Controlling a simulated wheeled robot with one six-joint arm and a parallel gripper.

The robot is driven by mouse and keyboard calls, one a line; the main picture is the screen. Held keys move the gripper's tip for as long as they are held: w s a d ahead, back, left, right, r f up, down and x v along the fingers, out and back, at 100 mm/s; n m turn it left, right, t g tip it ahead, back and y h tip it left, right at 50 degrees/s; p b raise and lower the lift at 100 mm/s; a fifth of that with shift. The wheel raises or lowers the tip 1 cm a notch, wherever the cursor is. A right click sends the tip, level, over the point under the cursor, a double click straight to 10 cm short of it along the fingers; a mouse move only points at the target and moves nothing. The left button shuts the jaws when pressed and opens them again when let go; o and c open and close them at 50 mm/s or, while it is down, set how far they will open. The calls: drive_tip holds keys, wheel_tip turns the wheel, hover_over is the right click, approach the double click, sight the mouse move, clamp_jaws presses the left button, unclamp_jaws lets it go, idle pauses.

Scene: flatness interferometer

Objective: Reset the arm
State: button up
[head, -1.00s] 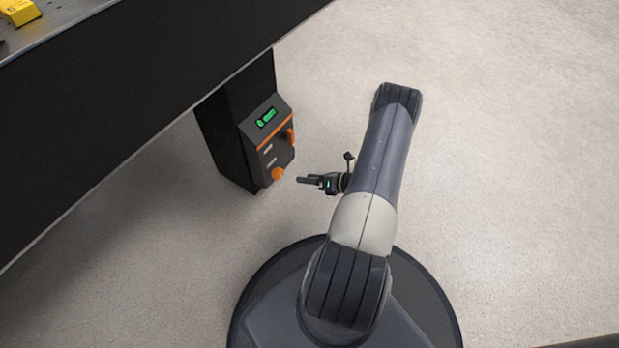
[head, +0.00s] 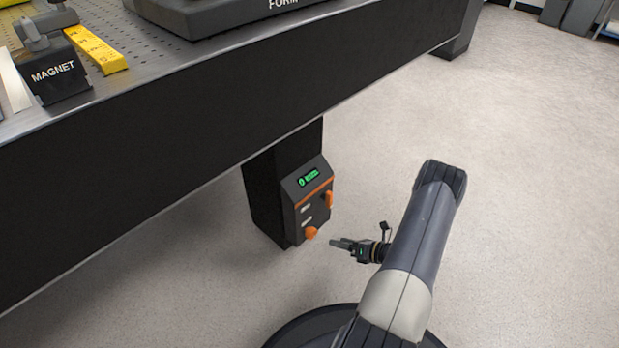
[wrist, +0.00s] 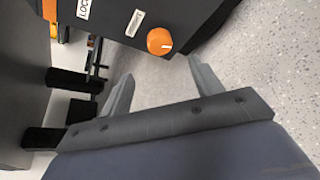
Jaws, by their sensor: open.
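My gripper (head: 343,243) is at the end of my arm, low over the floor and just right of the control box. In the wrist view my gripper (wrist: 160,88) has its two fingers spread apart with nothing between them. The orange knob (wrist: 160,41) of the box lies beyond the fingertips there, apart from them. In the head view my arm is bent, and its upper links partly hide the floor behind it.
A black control box (head: 312,199) with a green display is mounted on the table leg (head: 262,200). The floor (head: 530,150) at right is clear.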

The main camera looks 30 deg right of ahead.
sight(314, 235)
drive_tip(key=b+x, duration=0.4)
drive_tip(key=x, duration=0.7)
drive_tip(key=shift+f, duration=0.1)
idle(0.5)
